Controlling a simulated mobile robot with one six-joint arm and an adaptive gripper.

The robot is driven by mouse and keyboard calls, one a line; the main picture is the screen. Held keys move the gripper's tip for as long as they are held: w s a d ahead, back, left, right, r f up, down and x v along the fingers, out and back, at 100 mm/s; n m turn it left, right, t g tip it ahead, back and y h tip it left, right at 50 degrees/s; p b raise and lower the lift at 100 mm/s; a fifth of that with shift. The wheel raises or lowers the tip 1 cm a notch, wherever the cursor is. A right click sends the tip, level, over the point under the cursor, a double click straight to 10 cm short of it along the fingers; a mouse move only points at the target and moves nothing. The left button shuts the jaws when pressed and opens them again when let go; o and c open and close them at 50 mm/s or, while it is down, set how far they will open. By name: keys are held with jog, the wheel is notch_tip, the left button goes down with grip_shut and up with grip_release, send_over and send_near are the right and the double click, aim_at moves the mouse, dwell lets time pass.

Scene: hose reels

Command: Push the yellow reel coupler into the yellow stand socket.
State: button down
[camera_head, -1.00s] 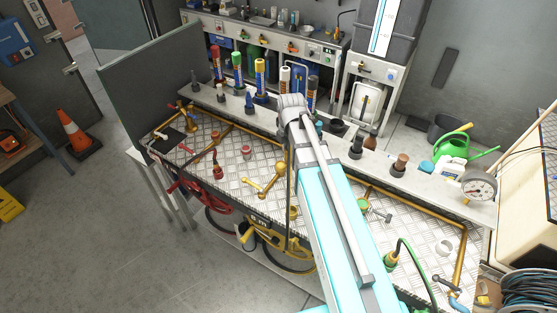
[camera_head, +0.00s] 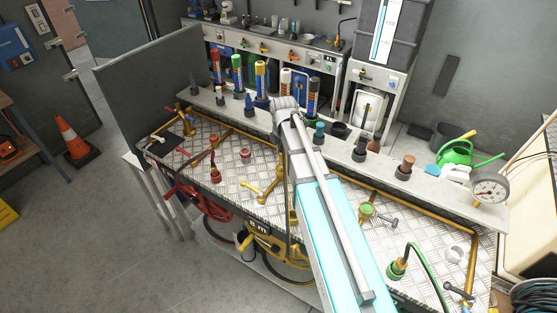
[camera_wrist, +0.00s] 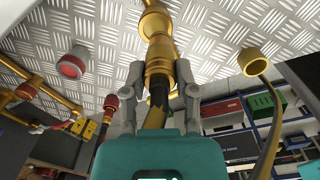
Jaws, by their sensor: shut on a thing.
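In the wrist view my gripper (camera_wrist: 160,80) is shut on the yellow reel coupler (camera_wrist: 159,58), one grey finger on each side of it. A dark hose piece with yellow runs back from the coupler between the fingers. The yellow stand socket (camera_wrist: 155,22) lies straight ahead of the coupler, and the two meet in the picture. I cannot tell whether the coupler is inside it or only in front of it.
A yellow curved tube with a cup end (camera_wrist: 254,62) stands right of my gripper. A red-capped fitting (camera_wrist: 72,66) is at left. On the bench are a red stand (camera_head: 213,172), a green fitting (camera_head: 367,210) and a green hose (camera_head: 418,260). Upright bottles line the back shelf.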

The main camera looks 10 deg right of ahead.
aim_at(281, 159)
jog(key=shift+w+f+b, duration=0.4)
jog(key=shift+f+b, duration=0.15)
jog(key=shift+b, duration=0.05)
jog(key=shift+f+b, duration=1.45)
jog(key=shift+f, duration=0.15)
jog(key=shift+c, duration=1.9)
grip_release()
notch_tip(281, 159, up, 12)
jog(key=p, duration=1.2)
jog(key=shift+s+r, duration=0.15)
jog(key=shift+r, duration=0.05)
